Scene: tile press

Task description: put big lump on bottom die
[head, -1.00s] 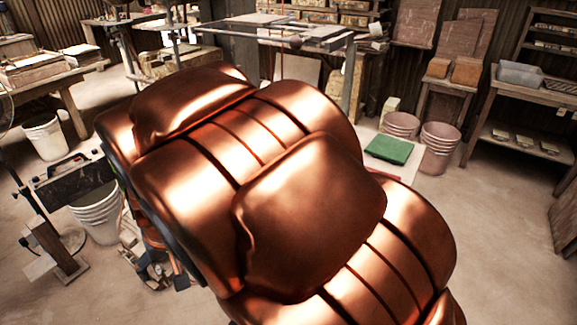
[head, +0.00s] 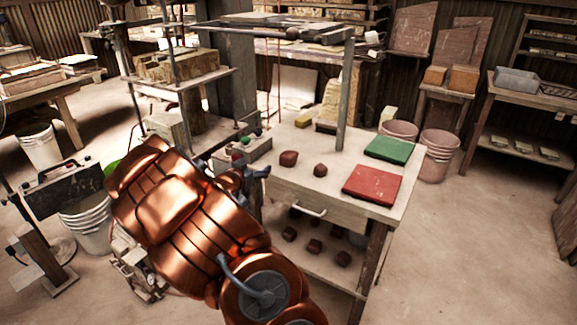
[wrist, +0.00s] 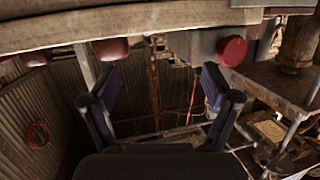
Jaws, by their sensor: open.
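The big lump (head: 288,158), reddish brown, sits on the worktable near its left side. A smaller lump (head: 320,170) lies to its right, apart from it. My gripper (head: 260,172) is at the table's left edge, left of and a little nearer than the big lump, not touching it. In the wrist view my gripper (wrist: 160,90) shows two spread fingers with nothing between them. The press (head: 180,82) stands behind my arm, with pale blocks at two levels. I cannot tell which block is the bottom die.
A green board (head: 389,149) and a red board (head: 372,185) lie on the table's right side. An upright post (head: 343,95) rises from the table. Several lumps rest on the lower shelf (head: 312,262). A red round part (wrist: 232,50) is close in the wrist view.

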